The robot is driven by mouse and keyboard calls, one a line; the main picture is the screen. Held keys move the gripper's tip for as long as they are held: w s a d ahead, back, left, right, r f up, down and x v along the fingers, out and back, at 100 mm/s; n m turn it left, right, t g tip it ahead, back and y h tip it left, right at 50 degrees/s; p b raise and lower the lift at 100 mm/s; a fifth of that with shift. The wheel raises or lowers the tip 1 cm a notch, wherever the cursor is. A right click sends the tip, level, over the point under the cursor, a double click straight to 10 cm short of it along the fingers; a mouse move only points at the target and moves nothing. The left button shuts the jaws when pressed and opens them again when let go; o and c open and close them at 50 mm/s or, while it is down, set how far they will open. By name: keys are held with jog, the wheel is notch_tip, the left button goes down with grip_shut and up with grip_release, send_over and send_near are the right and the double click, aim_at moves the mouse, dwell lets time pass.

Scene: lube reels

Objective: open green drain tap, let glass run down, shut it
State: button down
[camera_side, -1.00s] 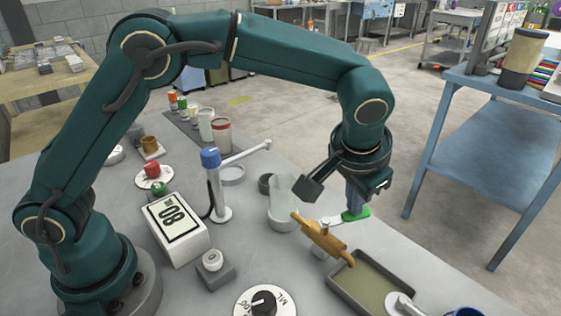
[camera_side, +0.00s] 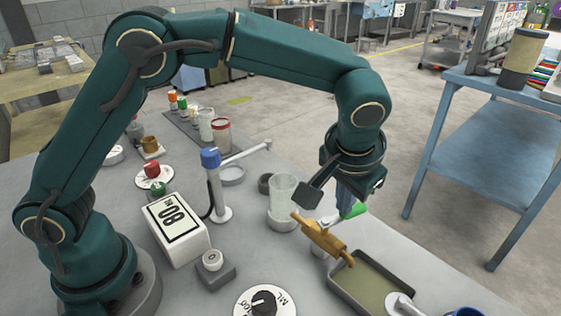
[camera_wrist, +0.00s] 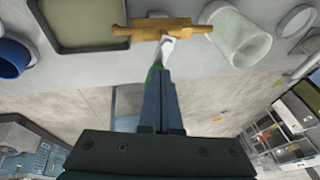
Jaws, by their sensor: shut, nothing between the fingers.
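The brass drain tap (camera_side: 324,240) lies between the glass and the tray in the side view. It also shows across the top of the wrist view (camera_wrist: 160,28). Its green handle (camera_side: 355,209) sticks out on a pale lever, and my fingers partly cover it. The clear glass (camera_side: 284,188) stands on a round base just behind the tap; its liquid level is hard to read. It also shows in the wrist view (camera_wrist: 238,36). My gripper (camera_side: 346,206) is shut and empty, pointing down against or just beside the green handle; I cannot tell whether they touch.
A shallow tray (camera_side: 372,284) of greenish liquid lies in front of the tap. A blue-capped post (camera_side: 216,186) with a side arm stands left of the glass. The box marked 80 (camera_side: 178,227) and a dial (camera_side: 265,302) sit nearer. The table edge runs close behind my gripper.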

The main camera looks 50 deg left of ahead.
dwell(0.4)
jog(key=d+v, duration=0.1)
jog(key=v, duration=1.2)
jog(key=shift+r, duration=0.3)
